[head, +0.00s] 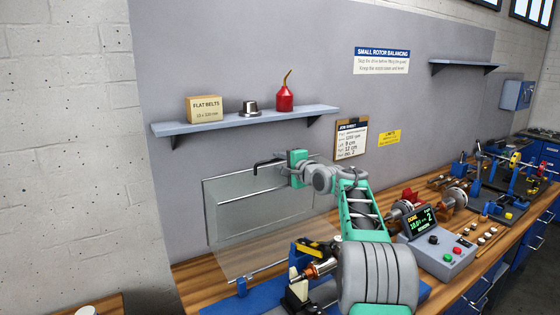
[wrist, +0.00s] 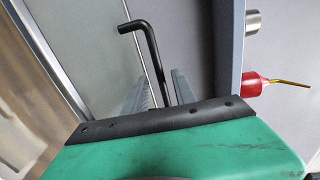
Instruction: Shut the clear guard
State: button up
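The clear guard (head: 235,215) is a see-through panel with a thin frame, standing tilted up against the back wall above the bench. It also shows as a grey pane in the wrist view (wrist: 85,40). My gripper (head: 285,165) is at the guard's upper edge, on its right half. A black bent rod (head: 267,162) reaches left from my gripper along that edge. In the wrist view the rod (wrist: 150,50) runs between my two ridged fingers, its short bent end beyond the tips. I cannot tell whether the fingers press on it, or whether it joins the guard.
The rotor rig (head: 318,268) sits below the guard, partly hidden by my arm. A control box (head: 440,250) with a lit display stands right of it. A wall shelf (head: 240,121) above my gripper holds a box, a metal part and a red oil can (head: 285,99).

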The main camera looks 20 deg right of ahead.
jog(key=shift+s, duration=0.1)
grip_shut()
dwell(1.2)
